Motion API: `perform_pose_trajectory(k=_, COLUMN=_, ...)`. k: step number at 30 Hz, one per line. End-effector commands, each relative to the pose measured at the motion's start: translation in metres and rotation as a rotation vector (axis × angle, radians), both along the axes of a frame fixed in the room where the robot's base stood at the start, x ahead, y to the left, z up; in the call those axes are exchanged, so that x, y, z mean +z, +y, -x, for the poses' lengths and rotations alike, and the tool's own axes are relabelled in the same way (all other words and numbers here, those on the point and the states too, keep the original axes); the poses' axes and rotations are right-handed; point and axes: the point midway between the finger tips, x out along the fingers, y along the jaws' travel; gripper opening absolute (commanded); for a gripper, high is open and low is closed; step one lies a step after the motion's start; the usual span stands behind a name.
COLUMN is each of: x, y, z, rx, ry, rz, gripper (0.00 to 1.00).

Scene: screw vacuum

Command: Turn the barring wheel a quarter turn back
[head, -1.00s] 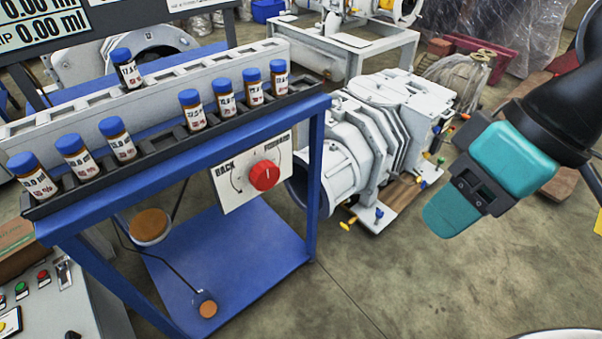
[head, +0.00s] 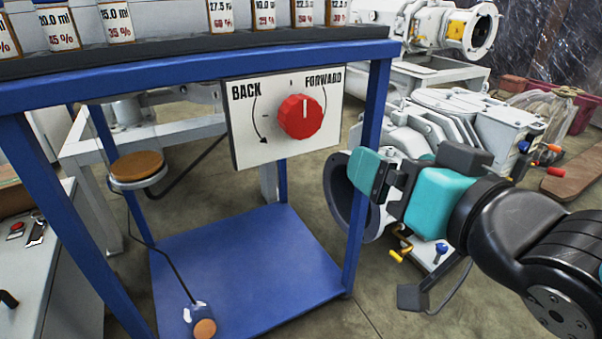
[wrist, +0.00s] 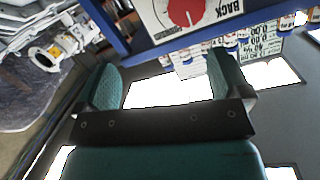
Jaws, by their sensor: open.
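The red barring wheel (head: 300,117) is a round scalloped knob on a white panel (head: 247,145) marked BACK and FORWARD. A white line on it points about straight up. The panel hangs from the front of a blue stand. My gripper (head: 372,172) is right of and a little below the panel in the head view, apart from the wheel. In the wrist view the teal fingers of my gripper (wrist: 165,75) are spread with nothing between them. There the wheel (wrist: 193,10) shows upside down at the top, partly cut off.
A row of labelled vials (head: 265,13) stands on the rack above the panel. The blue stand's right leg (head: 367,170) is close to my gripper. A grey pump (head: 480,125) sits behind my arm. The space in front of the panel is clear.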

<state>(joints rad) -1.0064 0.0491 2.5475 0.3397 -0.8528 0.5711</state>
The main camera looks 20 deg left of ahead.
Motion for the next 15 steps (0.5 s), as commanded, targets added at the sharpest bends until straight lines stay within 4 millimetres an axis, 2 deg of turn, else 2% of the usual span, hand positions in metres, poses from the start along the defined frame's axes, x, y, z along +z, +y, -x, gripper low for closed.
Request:
perform_pose_trajectory(k=1, x=-0.015, y=0.009, z=0.007, rx=0.030, ry=-0.036, rz=-0.027, gripper=0.95)
perform_pose_trajectory(k=6, x=-0.011, y=0.021, z=0.017, rx=0.079, ry=-0.102, rz=-0.086, gripper=0.95)
perform_pose_trajectory(k=15, x=-0.002, y=0.034, z=0.005, rx=0.072, ry=-0.105, rz=-0.088, gripper=0.95)
